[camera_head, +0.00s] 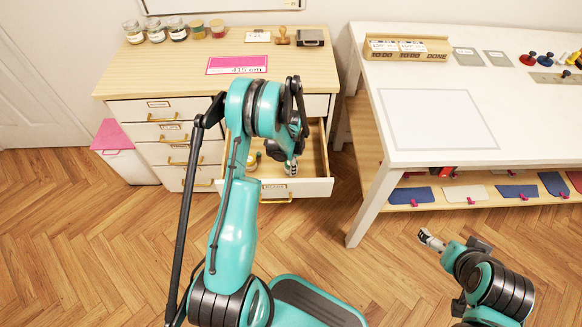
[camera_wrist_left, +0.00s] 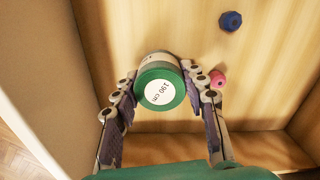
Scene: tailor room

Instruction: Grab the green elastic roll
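The green elastic roll (camera_wrist_left: 160,88) shows in the left wrist view, with a white "190 cm" label on its round face. It is in the open drawer (camera_head: 312,187). My left gripper (camera_wrist_left: 158,72) reaches down into this drawer with one finger on each side of the roll. The fingers look open and very close to its sides; contact is not clear. In the head view my left arm hides most of the drawer's inside. My right gripper (camera_head: 431,240) is over the floor at the lower right, away from the drawer, too small to judge.
A pink spool (camera_wrist_left: 217,79) lies close beside the right finger, and a dark blue spool (camera_wrist_left: 230,21) lies farther off in the drawer. Drawer walls enclose the left gripper. A white table (camera_head: 440,150) stands to the right. Jars (camera_head: 177,29) stand on the cabinet top.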

